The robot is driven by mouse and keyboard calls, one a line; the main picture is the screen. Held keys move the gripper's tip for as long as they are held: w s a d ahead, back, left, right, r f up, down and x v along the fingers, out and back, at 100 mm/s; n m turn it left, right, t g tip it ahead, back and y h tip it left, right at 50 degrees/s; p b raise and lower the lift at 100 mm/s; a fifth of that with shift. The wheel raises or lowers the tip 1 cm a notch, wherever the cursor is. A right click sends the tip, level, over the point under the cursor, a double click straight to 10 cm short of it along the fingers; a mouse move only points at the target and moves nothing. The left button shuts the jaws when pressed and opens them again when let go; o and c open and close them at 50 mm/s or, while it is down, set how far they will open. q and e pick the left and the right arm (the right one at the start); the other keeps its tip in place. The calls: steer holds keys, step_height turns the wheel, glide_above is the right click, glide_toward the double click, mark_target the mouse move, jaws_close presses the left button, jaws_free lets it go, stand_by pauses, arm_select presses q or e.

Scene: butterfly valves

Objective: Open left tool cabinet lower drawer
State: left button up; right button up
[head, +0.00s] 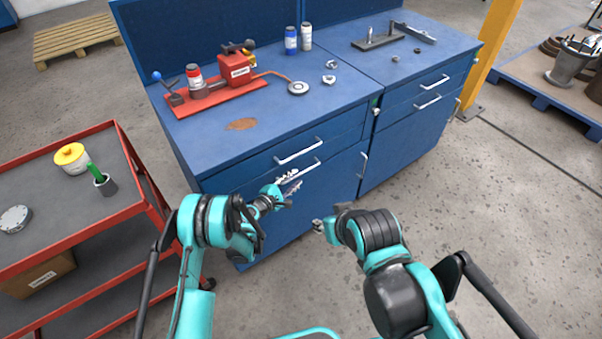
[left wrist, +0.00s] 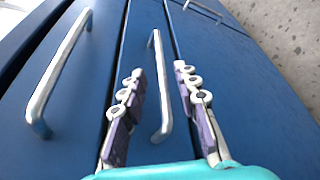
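The left tool cabinet (head: 228,185) is blue, with an upper drawer handle (head: 299,151) and a lower drawer handle (head: 300,170). Both drawers look shut. My left gripper (head: 290,182) is at the lower handle, partly covering it in the head view. In the left wrist view the gripper (left wrist: 160,92) is open. The lower handle (left wrist: 157,70) shows between its two fingers, without clear contact. The upper handle (left wrist: 60,72) lies left of the fingers. My right gripper (head: 322,228) is in front of the cabinet, away from the handles; its opening is unclear.
A red cart (head: 75,232) stands at the left. The right cabinet (head: 415,125) adjoins the left one. A door handle (head: 363,165) sits on the left cabinet's front. The worktop holds a red tool assembly (head: 215,85). The floor (head: 480,220) at the right is clear.

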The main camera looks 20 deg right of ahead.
mark_target(300, 174)
arm_select(q)
steer(key=x, duration=0.2)
steer(key=b+x, duration=0.1)
steer(key=x, duration=0.1)
steer(key=shift+f, duration=0.25)
steer(key=shift+w+d, duration=0.2)
jaws_close()
